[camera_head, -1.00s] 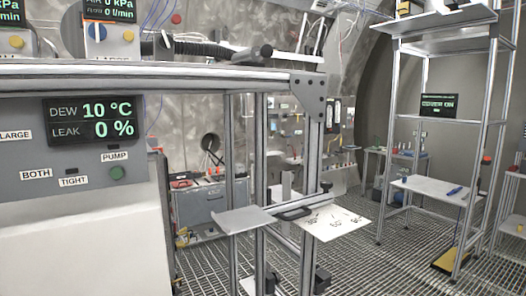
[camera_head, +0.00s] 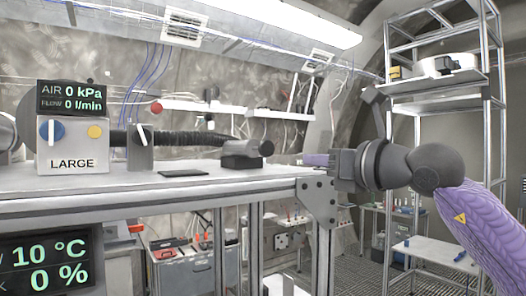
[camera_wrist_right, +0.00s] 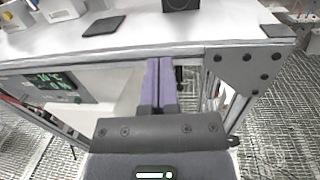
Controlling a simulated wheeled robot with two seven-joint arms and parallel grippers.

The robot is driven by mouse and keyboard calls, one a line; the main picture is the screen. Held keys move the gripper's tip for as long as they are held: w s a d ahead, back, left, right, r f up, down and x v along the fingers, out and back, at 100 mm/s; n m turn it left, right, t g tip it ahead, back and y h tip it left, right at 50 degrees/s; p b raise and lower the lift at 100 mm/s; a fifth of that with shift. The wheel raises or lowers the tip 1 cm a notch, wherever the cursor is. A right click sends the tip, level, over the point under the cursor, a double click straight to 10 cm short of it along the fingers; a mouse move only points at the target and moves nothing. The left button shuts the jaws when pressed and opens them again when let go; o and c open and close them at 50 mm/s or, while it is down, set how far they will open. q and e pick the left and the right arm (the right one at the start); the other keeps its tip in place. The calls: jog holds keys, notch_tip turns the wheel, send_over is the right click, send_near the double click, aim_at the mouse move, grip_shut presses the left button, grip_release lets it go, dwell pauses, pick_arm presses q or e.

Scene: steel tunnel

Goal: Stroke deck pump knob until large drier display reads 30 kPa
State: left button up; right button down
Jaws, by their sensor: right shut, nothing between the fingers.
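The large drier (camera_head: 72,147) is a pale box labelled LARGE, with a blue and a yellow round part, at the left of the deck. Its display (camera_head: 70,97) reads AIR 0 kPa and FLOW 0 l/min. A dark block with a rounded knob-like end (camera_head: 266,148), apparently the deck pump, sits near the deck's right end; a dark block also shows at the top of the right wrist view (camera_wrist_right: 181,4). My right gripper (camera_head: 312,160) is shut and empty, right of that block and apart from it. Its purple fingers (camera_wrist_right: 158,72) point toward the deck edge. My left gripper is out of view.
The deck (camera_head: 215,181) is a pale bench top with a metal frame edge. A flat dark plate (camera_head: 184,173) lies on it, and a ribbed black hose (camera_head: 190,140) runs behind. A lower display (camera_head: 45,263) shows 10 °C and 0 %. A shelf rack (camera_head: 435,80) stands at right.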

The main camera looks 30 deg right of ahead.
aim_at(269, 149)
jog(key=shift+s+d+r+m+h, duration=0.2)
jog(key=shift+s+d+r+h, duration=0.1)
jog(key=shift+d+h, duration=0.15)
jog(key=shift+s+d+r+m+h, duration=0.15)
jog(key=shift+d+r+m+h, duration=0.15)
jog(key=shift+d, duration=0.2)
jog(key=w+p, duration=0.2)
jog(key=w, duration=0.2)
jog(key=w+a+p, duration=0.1)
jog(key=w+p, duration=0.2)
jog(key=w, duration=0.1)
jog(key=w+p, duration=0.3)
jog(key=w, duration=0.2)
jog(key=shift+a+r, duration=0.25)
jog(key=shift+r, duration=0.15)
jog(key=shift+w+f+p, duration=0.2)
jog(key=shift+w+p, duration=0.2)
jog(key=shift+w, duration=0.05)
